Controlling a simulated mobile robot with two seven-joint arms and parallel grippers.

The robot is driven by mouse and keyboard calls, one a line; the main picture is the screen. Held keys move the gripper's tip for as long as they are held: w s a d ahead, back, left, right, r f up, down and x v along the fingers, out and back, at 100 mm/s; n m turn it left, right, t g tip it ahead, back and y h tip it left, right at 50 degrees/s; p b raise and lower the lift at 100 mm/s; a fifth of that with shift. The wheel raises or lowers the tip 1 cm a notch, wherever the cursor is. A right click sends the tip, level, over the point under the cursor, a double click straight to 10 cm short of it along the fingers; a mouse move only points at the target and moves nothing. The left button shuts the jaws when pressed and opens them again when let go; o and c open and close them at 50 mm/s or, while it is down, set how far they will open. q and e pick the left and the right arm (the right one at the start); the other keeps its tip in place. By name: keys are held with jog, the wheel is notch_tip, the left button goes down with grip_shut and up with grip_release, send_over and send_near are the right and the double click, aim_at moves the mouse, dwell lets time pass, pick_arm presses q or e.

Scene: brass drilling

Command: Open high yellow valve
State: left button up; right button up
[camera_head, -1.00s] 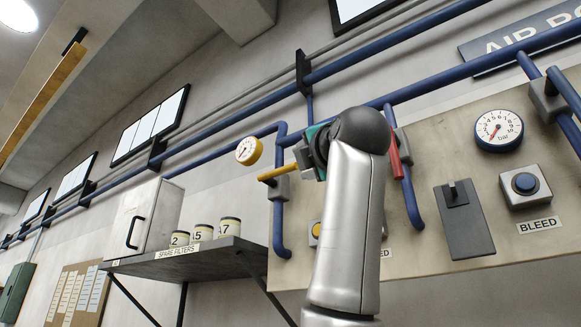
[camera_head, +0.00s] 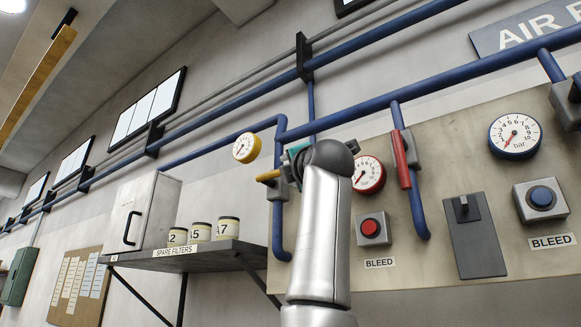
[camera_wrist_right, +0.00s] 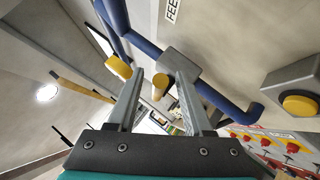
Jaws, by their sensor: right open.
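The yellow valve handle (camera_head: 267,176) sticks out to the left from a grey valve body (camera_head: 281,188) on a vertical blue pipe in the head view. My right gripper (camera_head: 293,162) is beside that valve, mostly hidden behind my own wrist. In the right wrist view, the yellow handle (camera_wrist_right: 160,87) shows between the two open fingers of my right gripper (camera_wrist_right: 160,74), with a gap on both sides. The grey valve body (camera_wrist_right: 180,62) lies just beyond the right fingertip. My left gripper is in neither view.
A yellow-rimmed gauge (camera_head: 246,148) is up and left of the valve. A red-handled valve (camera_head: 402,160), a red-rimmed gauge (camera_head: 368,174) and a red bleed button (camera_head: 371,229) are right of my arm. A shelf (camera_head: 205,254) with filters is below left.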

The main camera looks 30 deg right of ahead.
grip_shut()
dwell(1.4)
